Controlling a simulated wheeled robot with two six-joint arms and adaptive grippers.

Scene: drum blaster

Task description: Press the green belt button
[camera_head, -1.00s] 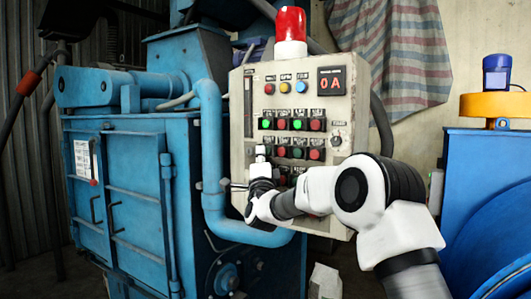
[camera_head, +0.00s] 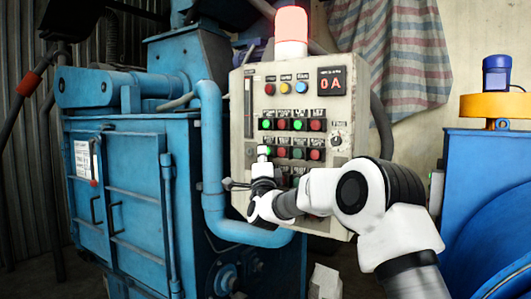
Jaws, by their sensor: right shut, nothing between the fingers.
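The control panel (camera_head: 346,95) is a cream box with rows of red and green buttons. In its upper button row two green buttons are brightly lit. In the lower row a green button (camera_head: 268,152) at the left end now glows. My right gripper (camera_head: 262,153) is shut and empty, with its tips at the left end of that lower row, beside the lit green button. I cannot tell whether the tips touch it. The labels are too small to read. My right gripper and arm hide the lower part of the panel. My left gripper is not in view.
A beacon (camera_head: 291,30) on top of the panel glows pale red. A blue machine with a door (camera_head: 130,200) and a curved blue pipe (camera_head: 211,150) stand close on the left. A blue machine with a yellow ring (camera_head: 495,105) stands at the right.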

